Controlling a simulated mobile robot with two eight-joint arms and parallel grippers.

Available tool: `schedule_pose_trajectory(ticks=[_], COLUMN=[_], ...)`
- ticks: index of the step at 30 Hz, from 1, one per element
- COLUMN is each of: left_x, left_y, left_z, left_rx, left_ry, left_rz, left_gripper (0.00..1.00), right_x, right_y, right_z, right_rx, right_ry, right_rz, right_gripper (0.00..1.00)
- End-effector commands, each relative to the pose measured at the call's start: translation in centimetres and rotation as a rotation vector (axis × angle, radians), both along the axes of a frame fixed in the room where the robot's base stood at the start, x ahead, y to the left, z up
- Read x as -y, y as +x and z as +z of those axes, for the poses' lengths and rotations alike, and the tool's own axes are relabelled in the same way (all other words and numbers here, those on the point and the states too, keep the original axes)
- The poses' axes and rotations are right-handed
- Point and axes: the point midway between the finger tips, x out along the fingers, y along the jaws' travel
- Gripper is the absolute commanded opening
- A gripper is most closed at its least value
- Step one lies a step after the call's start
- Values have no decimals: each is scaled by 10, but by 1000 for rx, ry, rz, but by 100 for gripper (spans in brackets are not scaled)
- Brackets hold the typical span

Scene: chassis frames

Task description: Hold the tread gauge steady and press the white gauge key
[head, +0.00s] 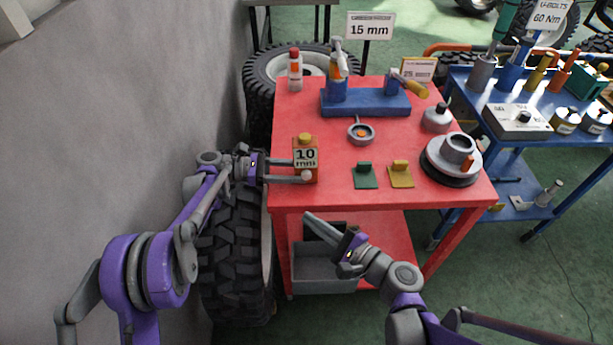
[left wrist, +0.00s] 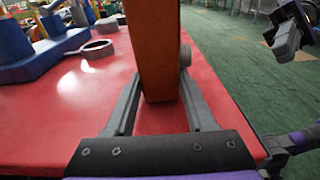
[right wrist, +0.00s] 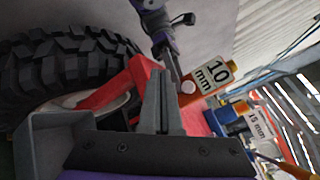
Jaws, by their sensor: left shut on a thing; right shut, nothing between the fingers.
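The tread gauge (head: 306,158) is an upright orange-brown block with a "10 mm" label and a yellow top, at the red table's front left corner. The white gauge key (head: 307,176) is a round knob low on its front face; it also shows in the right wrist view (right wrist: 188,87). My left gripper (head: 298,171) is shut on the gauge from the left, one finger on each side, as the left wrist view shows (left wrist: 160,92). My right gripper (head: 307,216) is shut and empty, below and in front of the table's front edge, apart from the key.
The red table (head: 330,195) also holds green (head: 365,178) and yellow (head: 401,176) tags, a ring gauge (head: 361,133), a blue stand (head: 365,101) and a hub (head: 452,160). A grey bin (head: 322,272) sits on the lower shelf. A tyre (head: 235,250) stands left.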

Motion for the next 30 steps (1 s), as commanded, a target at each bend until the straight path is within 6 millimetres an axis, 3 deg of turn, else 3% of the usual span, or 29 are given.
schedule_pose_trajectory(ticks=[8, 21, 30], left_x=[0, 0, 0], left_y=[0, 0, 0], left_z=[0, 0, 0], left_rx=[0, 0, 0], left_ry=[-1, -1, -1], left_rz=[0, 0, 0], left_gripper=[24, 24, 24], right_x=[0, 0, 0], right_y=[12, 71, 88], right_z=[0, 0, 0], right_rx=[1, 0, 1], right_ry=[-2, -2, -3], right_rz=[1, 1, 2], right_gripper=[0, 0, 0])
